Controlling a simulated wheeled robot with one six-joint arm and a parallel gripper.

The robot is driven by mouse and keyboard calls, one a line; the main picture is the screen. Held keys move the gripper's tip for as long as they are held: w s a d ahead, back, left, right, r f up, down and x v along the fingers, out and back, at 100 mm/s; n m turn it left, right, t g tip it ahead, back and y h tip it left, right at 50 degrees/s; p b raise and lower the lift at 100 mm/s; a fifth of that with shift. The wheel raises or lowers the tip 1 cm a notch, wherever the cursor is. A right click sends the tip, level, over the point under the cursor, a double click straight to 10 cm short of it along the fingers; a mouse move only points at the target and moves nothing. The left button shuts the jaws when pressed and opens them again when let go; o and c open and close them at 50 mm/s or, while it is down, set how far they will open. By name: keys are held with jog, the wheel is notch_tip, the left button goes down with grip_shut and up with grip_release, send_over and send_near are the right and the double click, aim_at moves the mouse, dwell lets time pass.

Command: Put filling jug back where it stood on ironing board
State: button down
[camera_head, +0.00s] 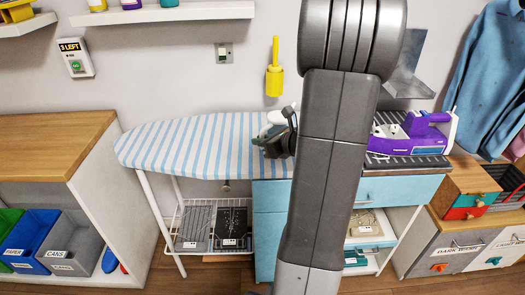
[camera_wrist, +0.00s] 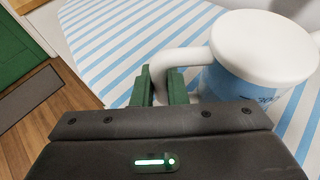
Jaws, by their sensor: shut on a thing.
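The filling jug (camera_wrist: 258,55) is white with a blue label and a round white top. It shows at the right of the wrist view, over the striped ironing board. My gripper (camera_wrist: 164,88) has its green fingers closed on the jug's white handle. The blue-and-white striped ironing board (camera_head: 185,145) spans the middle of the head view. There my gripper (camera_head: 280,135) is at the board's right part, with a bit of the white jug (camera_head: 274,119) beside it. My arm hides the board's right end. I cannot tell whether the jug's base touches the board.
A purple iron (camera_head: 412,134) sits on a dark rest right of my arm. A yellow holder (camera_head: 275,80) hangs on the wall behind the board. A wooden-topped cabinet (camera_head: 50,140) stands at the left. The board's left part is clear.

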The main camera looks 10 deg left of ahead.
jog(key=shift+f, duration=1.5)
jog(key=shift+f+b, duration=0.25)
jog(key=shift+b, duration=0.15)
jog(key=c, duration=1.5)
grip_release()
jog(key=shift+o, duration=0.2)
jog(key=shift+r, duration=0.1)
jog(key=shift+r, duration=0.15)
jog(key=shift+s+d+r, duration=0.1)
jog(key=shift+d, duration=0.15)
jog(key=p+v, duration=0.1)
jog(key=v, duration=1)
jog(key=shift+s, duration=0.2)
